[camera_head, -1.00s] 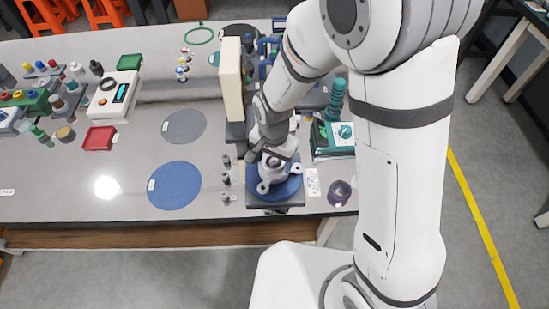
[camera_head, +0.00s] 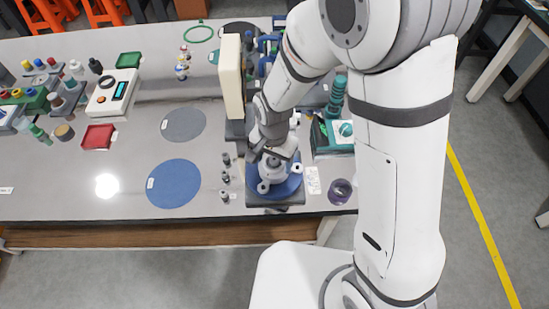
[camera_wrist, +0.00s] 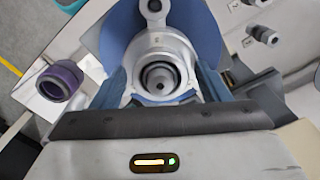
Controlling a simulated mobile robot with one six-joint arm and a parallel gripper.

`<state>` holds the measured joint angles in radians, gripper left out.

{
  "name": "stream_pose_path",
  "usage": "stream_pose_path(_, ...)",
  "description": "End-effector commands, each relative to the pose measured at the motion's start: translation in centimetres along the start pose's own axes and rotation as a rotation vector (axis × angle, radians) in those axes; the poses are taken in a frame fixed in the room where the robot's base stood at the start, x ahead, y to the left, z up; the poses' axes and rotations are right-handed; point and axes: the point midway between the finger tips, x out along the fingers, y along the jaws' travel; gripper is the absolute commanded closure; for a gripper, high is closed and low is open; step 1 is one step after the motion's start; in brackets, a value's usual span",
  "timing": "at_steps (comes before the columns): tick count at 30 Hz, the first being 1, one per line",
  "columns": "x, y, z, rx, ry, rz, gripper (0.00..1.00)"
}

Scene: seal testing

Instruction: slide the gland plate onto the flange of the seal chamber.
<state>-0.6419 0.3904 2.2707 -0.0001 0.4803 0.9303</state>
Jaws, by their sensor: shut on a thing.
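The pale grey metal seal chamber (camera_head: 268,184) stands on a blue disc on a dark base near the table's front edge. Its lugs show around my gripper (camera_head: 273,160), which is directly over it. In the wrist view my gripper (camera_wrist: 161,88) has a blue-grey finger on each side of a light metal ring, the gland plate (camera_wrist: 160,42), and is shut on it. A central shaft (camera_wrist: 160,82) shows inside a dark ring in its bore. I cannot tell whether the plate touches the flange, since my gripper hides the contact in the head view.
A tall cream-coloured block (camera_head: 233,75) stands close behind and left. A purple cup (camera_head: 341,191) is to the right, also in the wrist view (camera_wrist: 62,82). Several small metal parts (camera_head: 225,178) stand just left of the base. A blue mat (camera_head: 174,184) lies clear further left.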

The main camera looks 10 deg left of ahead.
Motion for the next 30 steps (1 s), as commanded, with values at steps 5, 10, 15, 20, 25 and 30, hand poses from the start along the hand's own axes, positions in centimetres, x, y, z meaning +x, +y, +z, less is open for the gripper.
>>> stream_pose_path(5,0.39,-0.02,-0.03,0.000,0.001,-0.001,0.65)
stream_pose_path(10,0.30,-0.03,-0.03,0.000,0.001,-0.001,0.65)
stream_pose_path(15,0.38,-0.03,-0.03,0.000,0.001,-0.001,0.65)
stream_pose_path(20,0.47,-0.03,-0.03,0.000,0.001,-0.001,0.65)
stream_pose_path(25,0.43,-0.03,-0.02,0.000,0.001,-0.001,0.19)
stream_pose_path(30,0.45,-0.02,0.00,0.000,0.000,0.000,0.06)
